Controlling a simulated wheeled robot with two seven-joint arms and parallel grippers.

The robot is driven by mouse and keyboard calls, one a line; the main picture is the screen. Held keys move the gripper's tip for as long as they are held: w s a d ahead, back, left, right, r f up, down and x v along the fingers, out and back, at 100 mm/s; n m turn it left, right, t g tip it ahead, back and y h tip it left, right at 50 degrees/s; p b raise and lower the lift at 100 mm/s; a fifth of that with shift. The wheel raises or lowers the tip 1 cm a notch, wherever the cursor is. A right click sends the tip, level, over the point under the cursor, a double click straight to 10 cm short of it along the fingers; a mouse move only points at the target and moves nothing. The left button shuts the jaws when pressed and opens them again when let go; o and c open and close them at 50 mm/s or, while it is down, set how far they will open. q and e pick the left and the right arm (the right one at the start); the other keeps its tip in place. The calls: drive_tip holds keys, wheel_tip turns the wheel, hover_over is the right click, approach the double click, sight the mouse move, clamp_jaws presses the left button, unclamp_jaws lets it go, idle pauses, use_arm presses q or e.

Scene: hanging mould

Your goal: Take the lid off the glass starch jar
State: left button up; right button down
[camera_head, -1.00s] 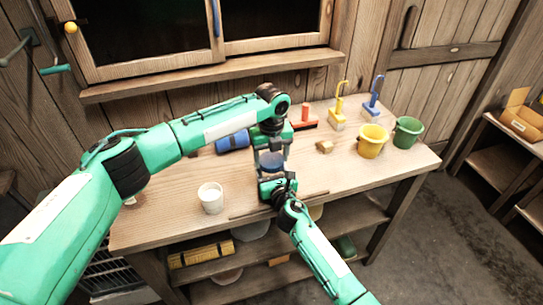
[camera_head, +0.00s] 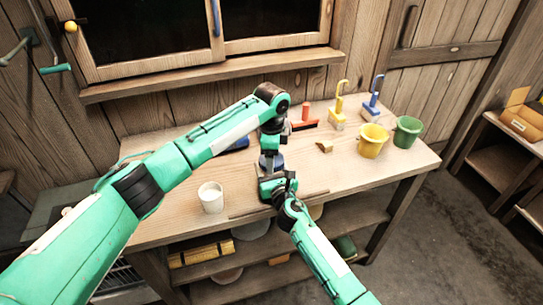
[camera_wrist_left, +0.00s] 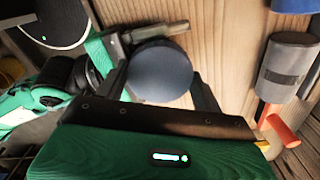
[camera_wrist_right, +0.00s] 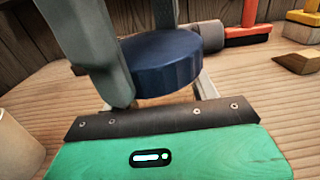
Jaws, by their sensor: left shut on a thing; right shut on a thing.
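The glass starch jar stands near the table's front edge, between my two grippers, and its body is mostly hidden. Its round dark blue lid (camera_head: 271,161) shows from above in the left wrist view (camera_wrist_left: 160,72) and from the side in the right wrist view (camera_wrist_right: 165,65). My left gripper (camera_head: 270,148) reaches down from above, its fingers on either side of the lid and shut on it. My right gripper (camera_head: 273,184) comes from the front, low down, shut on the jar below the lid. I cannot tell whether there is a gap between lid and jar.
A white cup (camera_head: 211,198) stands left of the grippers. A small wooden block (camera_head: 325,146), a red brush (camera_head: 304,122), yellow and blue tools, a yellow bucket (camera_head: 372,141) and a green bucket (camera_head: 407,131) stand to the right. The table's right front is clear.

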use_arm(q)
drive_tip(key=n, duration=0.7)
drive_tip(key=shift+d, duration=0.1)
use_arm(e)
drive_tip(key=shift+f, duration=0.1)
use_arm(q)
drive_tip(key=n, duration=1.5)
drive_tip(key=shift+r+n, duration=0.1)
drive_tip(key=shift+n, duration=0.3)
drive_tip(key=shift+r, duration=0.1)
drive_tip(key=shift+r, duration=1)
